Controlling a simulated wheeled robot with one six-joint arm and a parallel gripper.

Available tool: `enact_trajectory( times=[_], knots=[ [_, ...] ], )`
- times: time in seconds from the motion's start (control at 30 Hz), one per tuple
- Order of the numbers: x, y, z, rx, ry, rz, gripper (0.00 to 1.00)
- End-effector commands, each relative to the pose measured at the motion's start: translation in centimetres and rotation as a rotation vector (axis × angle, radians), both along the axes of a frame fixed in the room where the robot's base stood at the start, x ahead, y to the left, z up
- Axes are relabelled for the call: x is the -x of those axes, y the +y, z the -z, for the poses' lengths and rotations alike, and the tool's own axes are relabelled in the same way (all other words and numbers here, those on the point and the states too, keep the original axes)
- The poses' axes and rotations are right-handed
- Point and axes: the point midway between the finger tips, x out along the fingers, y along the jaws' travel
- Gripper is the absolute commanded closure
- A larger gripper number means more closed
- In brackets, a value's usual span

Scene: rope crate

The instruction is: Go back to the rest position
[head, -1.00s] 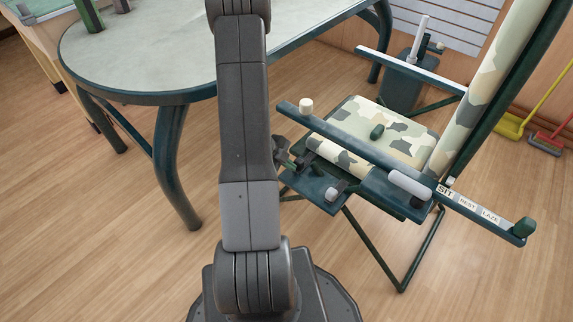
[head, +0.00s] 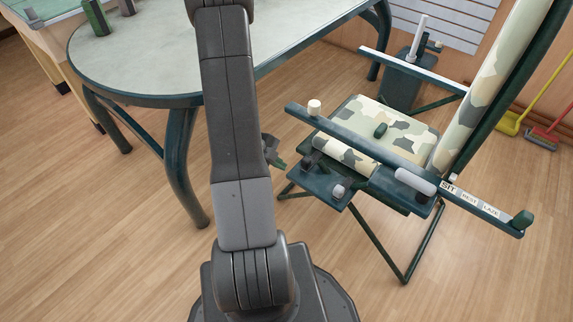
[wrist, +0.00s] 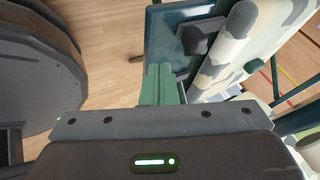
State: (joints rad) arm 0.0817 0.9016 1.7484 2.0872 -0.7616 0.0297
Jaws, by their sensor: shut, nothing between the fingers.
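My gripper (head: 274,155) shows only partly in the head view, just right of my arm, whose dark links hide the rest of it. In the wrist view its green fingers (wrist: 160,85) are together with nothing between them. The camouflage folding chair (head: 398,136) stands just to the right. In the wrist view the plate (wrist: 165,35) lies just beyond the fingertips. A gap to the plate cannot be judged exactly.
A pale-topped table (head: 150,60) with dark curved legs stands at the left and behind my arm. Wooden floor is clear at lower left.

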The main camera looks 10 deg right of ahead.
Motion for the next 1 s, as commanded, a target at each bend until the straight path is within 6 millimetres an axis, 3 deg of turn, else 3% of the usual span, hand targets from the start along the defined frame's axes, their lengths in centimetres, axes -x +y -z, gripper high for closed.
enact_trajectory(
  times=[0.03, 0.2, 0.43, 0.77, 1.0],
  knots=[
    [-0.1, 0.6, -1.2, -0.001, -0.002, -0.003, 1.00],
    [-0.1, 1.9, -2.8, 0.001, -0.002, -0.001, 1.00],
    [0.0, 2.5, -3.2, -0.001, -0.001, 0.000, 1.00],
    [0.0, 2.2, -2.8, -0.001, 0.000, 0.001, 1.00],
    [0.1, 0.2, 0.2, -0.001, 0.002, 0.003, 1.00]
  ],
)
